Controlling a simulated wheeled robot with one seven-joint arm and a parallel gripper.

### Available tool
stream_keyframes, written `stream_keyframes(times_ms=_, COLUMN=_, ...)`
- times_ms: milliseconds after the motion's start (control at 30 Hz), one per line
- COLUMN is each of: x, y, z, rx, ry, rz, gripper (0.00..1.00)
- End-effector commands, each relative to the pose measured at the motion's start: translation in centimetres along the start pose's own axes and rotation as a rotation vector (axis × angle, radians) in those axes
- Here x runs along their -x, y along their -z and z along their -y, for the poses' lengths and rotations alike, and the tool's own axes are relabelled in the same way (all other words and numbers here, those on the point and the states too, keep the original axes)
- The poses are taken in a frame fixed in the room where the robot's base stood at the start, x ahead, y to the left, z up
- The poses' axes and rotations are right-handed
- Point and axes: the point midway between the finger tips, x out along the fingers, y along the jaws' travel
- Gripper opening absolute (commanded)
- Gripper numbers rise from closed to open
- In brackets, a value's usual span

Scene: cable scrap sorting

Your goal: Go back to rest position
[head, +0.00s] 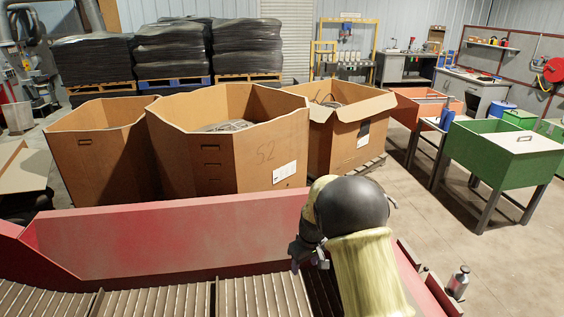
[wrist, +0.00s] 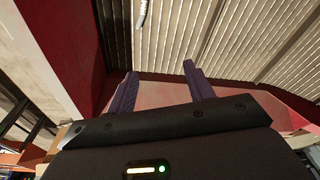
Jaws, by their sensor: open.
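My gripper (wrist: 158,88) is open in the wrist view, its two dark ridged fingers apart with nothing between them. It hangs near the red side wall (wrist: 60,50) of the slatted conveyor (wrist: 190,30). In the head view my arm reaches in from the bottom right, and the gripper (head: 308,258) shows partly beside the wrist, above the conveyor slats (head: 160,300). A small pale piece (wrist: 142,14) lies on the slats at the top of the wrist view; I cannot tell what it is.
Large cardboard boxes (head: 110,165) stand beyond the red wall (head: 170,235); two show cable scrap inside. A green bin (head: 505,155) and an orange bin (head: 405,110) stand on legs at right. A metal weight-like object (head: 458,282) sits at the conveyor's right edge. Floor at right is open.

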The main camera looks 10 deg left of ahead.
Motion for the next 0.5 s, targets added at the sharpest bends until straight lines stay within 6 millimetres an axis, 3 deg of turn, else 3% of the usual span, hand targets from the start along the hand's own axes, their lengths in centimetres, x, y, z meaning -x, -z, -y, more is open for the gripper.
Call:
stream_keyframes(times_ms=167, x=3.1, y=-3.2, z=-1.0, rx=-0.099, ry=-0.014, rz=-0.010, gripper=0.52)
stream_keyframes(times_ms=500, x=10.4, y=-14.8, z=-1.0, rx=-0.384, ry=-0.061, rz=-0.041, gripper=0.52)
